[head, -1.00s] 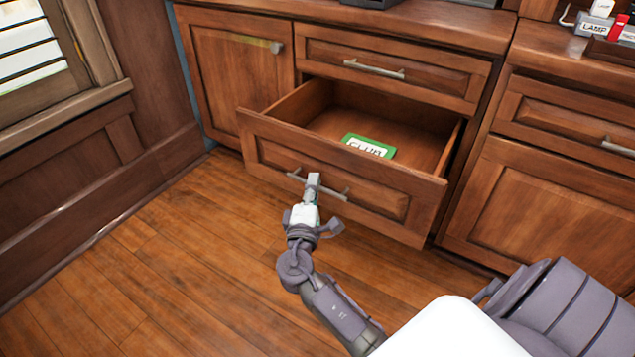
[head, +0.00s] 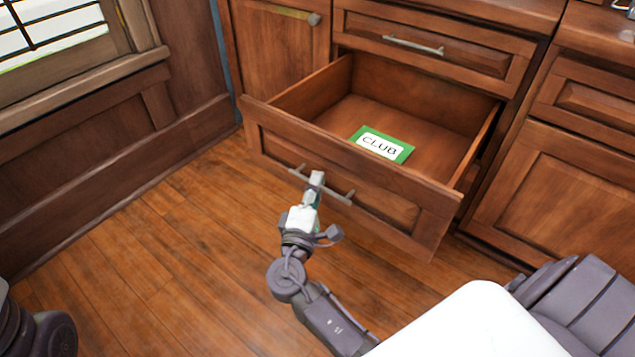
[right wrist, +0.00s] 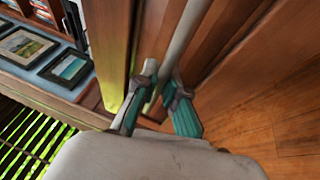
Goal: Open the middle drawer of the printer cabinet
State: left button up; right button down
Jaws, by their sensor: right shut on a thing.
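The wooden drawer (head: 410,215) below the top drawer of the cabinet is pulled well out. Inside it lies a green-edged card (head: 381,144) reading "CLUB". My right gripper (head: 316,182) is shut on the bar handle (head: 340,194) of this drawer, near the handle's left part. In the right wrist view its teal fingers (right wrist: 160,106) close around the pale bar, with the wooden front beside them. My left gripper is not in view.
The top drawer (head: 430,52) above is shut, as is the cabinet door (head: 280,45) to its left. Another cabinet (head: 570,190) stands at the right. Wood floor (head: 150,255) is clear at the left, up to the panelled wall with a window.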

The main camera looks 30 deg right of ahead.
jog(key=c, duration=1.5)
grip_release()
jog(key=shift+s, duration=0.1)
jog(key=v, duration=1.2)
